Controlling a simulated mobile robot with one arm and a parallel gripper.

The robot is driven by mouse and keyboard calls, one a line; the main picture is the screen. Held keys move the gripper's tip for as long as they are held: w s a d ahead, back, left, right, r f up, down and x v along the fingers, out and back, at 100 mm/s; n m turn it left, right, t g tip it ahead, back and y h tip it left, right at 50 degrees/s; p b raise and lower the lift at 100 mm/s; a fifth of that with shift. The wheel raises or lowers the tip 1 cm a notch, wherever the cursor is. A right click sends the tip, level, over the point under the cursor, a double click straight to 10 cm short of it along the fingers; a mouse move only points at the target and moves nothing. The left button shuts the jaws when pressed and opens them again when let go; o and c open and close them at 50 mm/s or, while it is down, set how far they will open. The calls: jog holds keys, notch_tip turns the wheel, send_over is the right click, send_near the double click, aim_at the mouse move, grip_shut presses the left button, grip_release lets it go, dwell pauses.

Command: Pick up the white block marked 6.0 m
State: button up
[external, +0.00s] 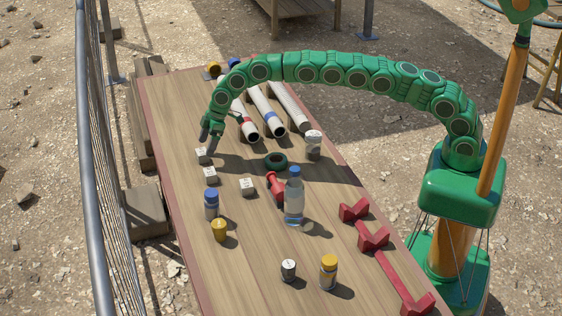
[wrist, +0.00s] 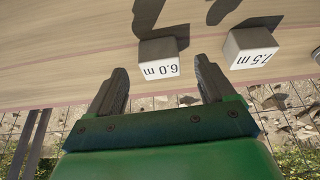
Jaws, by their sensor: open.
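The white block marked 6.0 m (wrist: 159,60) sits on the wooden table near its edge in the wrist view. Its label is upside down there. In the external view, the white block under my gripper (external: 202,156) appears to be the same one. My gripper (external: 209,145) is open and empty, pointing down over the table's left side. In the wrist view, my gripper's two fingers (wrist: 161,72) are spread apart, with the block in line with the gap just beyond the tips. I cannot tell the exact height above the block.
A white block marked 7.5 m (wrist: 250,48) sits close to the right in the wrist view. Another white block (external: 247,187), a blue-capped jar (external: 211,204) and a yellow cup (external: 219,230) stand nearby on the table (external: 185,110). Pipes (external: 266,108) lie behind. A metal fence (external: 90,150) runs along the left.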

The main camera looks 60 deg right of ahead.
aim_at(204, 151)
jog(key=shift+x, duration=2.1)
jog(key=shift+w, duration=0.15)
jog(key=c, duration=1)
jog(key=shift+r, duration=0.1)
jog(key=shift+c, duration=0.3)
